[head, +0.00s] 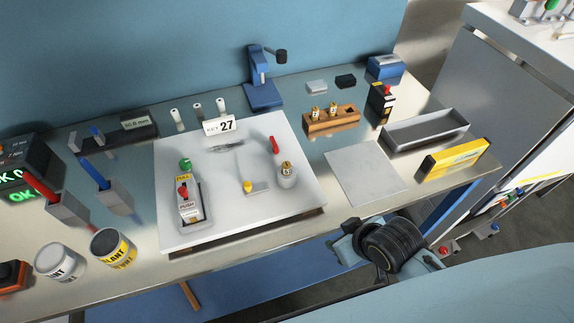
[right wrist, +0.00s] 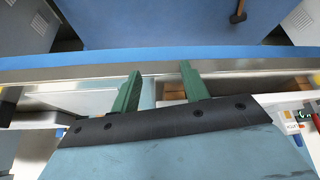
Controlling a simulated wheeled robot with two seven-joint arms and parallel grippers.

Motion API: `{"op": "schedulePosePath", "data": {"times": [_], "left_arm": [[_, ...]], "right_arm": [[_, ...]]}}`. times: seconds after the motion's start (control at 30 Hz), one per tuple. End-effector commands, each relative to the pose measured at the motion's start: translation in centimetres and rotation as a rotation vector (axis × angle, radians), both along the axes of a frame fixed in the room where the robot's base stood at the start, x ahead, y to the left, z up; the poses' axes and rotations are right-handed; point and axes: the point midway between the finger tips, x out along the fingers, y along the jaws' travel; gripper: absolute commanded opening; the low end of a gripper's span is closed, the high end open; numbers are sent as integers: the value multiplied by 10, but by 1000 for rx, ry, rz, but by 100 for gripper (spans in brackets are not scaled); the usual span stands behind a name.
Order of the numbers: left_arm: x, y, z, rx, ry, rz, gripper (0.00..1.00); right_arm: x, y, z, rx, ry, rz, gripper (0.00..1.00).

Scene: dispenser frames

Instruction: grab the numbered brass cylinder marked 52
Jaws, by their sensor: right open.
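Two small brass cylinders, one on the left (head: 315,113) and one on the right (head: 333,108), stand in a wooden block (head: 345,122) at the back right of the bench. A third brass-topped piece (head: 286,168) stands on a grey round holder on the white board. The numbers on them are too small to read, so I cannot tell which is 52. My right wrist (head: 390,245) is at the bench's front edge, well apart from the cylinders. In the right wrist view its green fingers (right wrist: 160,68) are spread with nothing between them. My left gripper is not in view.
The white board (head: 225,225) carries a card reading KEY 27 (head: 219,126) and a red-and-green button unit (head: 188,200). A flat grey plate (head: 363,178), a grey tray (head: 425,130) and a yellow box (head: 453,158) lie to the right. A blue stand (head: 263,90) rises behind.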

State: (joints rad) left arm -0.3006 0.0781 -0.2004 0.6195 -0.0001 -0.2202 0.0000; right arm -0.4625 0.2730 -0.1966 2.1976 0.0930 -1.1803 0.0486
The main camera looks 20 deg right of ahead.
Motion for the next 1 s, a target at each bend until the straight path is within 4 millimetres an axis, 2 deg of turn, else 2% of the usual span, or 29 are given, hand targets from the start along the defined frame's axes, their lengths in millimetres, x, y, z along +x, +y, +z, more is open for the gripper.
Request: {"op": "schedulePosePath", "data": {"times": [0.03, 0.13, 0.2, 0.4, 0.6, 0.83, 1.0], "left_arm": [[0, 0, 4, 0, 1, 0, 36], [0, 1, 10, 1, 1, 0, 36], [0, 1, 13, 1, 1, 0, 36], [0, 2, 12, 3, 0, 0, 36], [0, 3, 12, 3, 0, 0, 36], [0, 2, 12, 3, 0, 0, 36], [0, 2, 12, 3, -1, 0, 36]], "right_arm": [[0, 2, 18, 3, -16, 9, 45], [2, 7, 51, 14, -56, 35, 45], [12, 12, 75, 31, -124, 82, 45], [48, 24, 92, 105, -289, 196, 45], [78, 25, 108, 194, -429, 292, 45], [99, 16, 125, 280, -528, 348, 45], [111, 20, 124, 300, -545, 351, 45]]}}
